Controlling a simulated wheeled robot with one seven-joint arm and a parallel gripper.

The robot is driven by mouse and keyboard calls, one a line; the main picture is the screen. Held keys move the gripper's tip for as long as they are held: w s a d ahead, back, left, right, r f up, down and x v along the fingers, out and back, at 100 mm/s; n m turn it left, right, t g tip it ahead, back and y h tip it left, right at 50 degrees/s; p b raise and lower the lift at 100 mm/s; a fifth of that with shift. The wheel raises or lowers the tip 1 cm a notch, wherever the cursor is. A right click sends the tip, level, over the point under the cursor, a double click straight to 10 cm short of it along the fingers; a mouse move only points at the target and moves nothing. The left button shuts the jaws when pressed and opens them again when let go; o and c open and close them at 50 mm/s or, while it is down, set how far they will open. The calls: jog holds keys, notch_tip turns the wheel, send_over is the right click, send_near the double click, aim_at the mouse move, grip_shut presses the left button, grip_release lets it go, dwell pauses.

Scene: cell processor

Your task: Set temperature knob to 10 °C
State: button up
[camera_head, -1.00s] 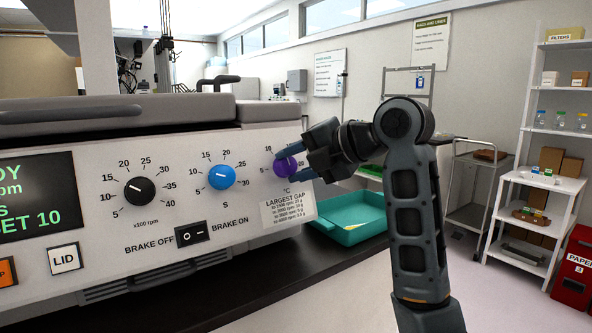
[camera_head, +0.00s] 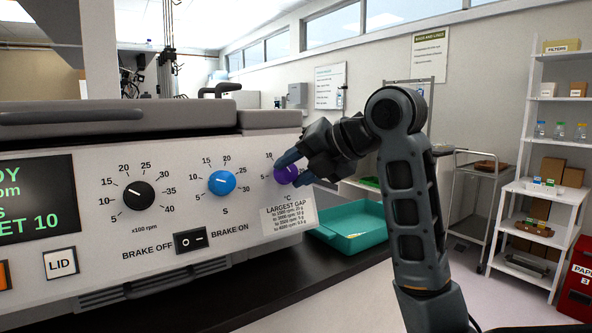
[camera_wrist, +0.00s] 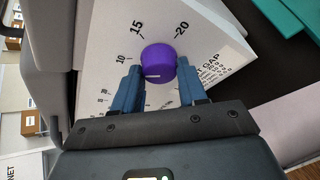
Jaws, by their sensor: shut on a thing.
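The purple temperature knob (camera_head: 287,175) sits at the right end of the machine's front panel, above a °C mark. My gripper (camera_head: 289,167) is at the knob, with its blue fingers closed on it. The wrist view shows the knob (camera_wrist: 158,62) between the two fingertips, with the labels 10, 15 and 20 around its far side. The exact reading is unclear, and the fingers hide part of the dial.
A blue knob (camera_head: 222,183) and a black knob (camera_head: 139,195) are to the left on the same panel. The brake switch (camera_head: 191,241) is below them. A teal tray (camera_head: 350,238) stands on the dark bench to the right. The aisle beyond is clear.

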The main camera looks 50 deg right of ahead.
jog(key=shift+f, duration=0.1)
jog(key=o, duration=1.1)
jog(key=shift+c, duration=0.2)
jog(key=v, duration=0.7)
jog(key=shift+s+r, duration=0.25)
jog(key=shift+s, duration=0.05)
